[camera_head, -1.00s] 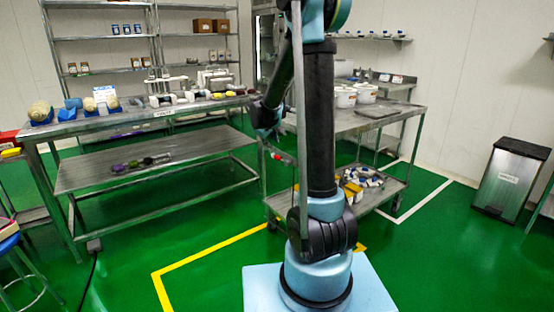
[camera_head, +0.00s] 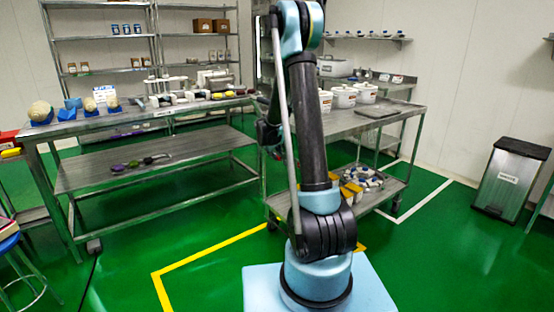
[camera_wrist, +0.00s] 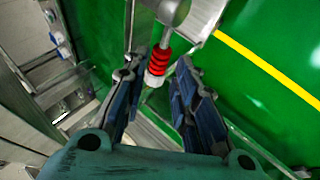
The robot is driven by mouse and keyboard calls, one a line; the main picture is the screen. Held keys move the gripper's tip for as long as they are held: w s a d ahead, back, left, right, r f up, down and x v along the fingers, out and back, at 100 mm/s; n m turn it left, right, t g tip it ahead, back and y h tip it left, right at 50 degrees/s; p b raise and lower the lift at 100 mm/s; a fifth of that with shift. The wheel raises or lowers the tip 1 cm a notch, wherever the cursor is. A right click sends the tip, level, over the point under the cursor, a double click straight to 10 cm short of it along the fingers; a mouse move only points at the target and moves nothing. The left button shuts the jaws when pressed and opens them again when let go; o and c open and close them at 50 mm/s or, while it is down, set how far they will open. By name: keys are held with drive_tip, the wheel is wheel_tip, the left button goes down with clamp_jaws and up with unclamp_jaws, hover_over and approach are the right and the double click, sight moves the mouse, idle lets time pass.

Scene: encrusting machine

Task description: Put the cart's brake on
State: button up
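The cart (camera_head: 345,122) is a two-shelf metal cart right of the middle in the head view, partly behind my arm. Its casters (camera_head: 396,205) show at floor level, but the brake state cannot be told. In the wrist view, a red ribbed part (camera_wrist: 157,62) with a pale end hangs from a grey metal piece (camera_wrist: 172,10). I cannot tell for sure that it is the brake. My gripper (camera_wrist: 160,72) is open, its two dark blue fingers on either side of the red part. Contact is not clear. In the head view my arm mostly hides the gripper.
White tubs (camera_head: 344,97) and a flat tray (camera_head: 377,112) stand on the cart; bottles lie on its lower shelf. A long metal table (camera_head: 150,172) is to the left, a bin (camera_head: 510,180) to the right. Green floor with a yellow line (camera_head: 205,252) is clear in front.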

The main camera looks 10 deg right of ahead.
sight(278, 157)
drive_tip(key=shift+x, duration=1.95)
clamp_jaws()
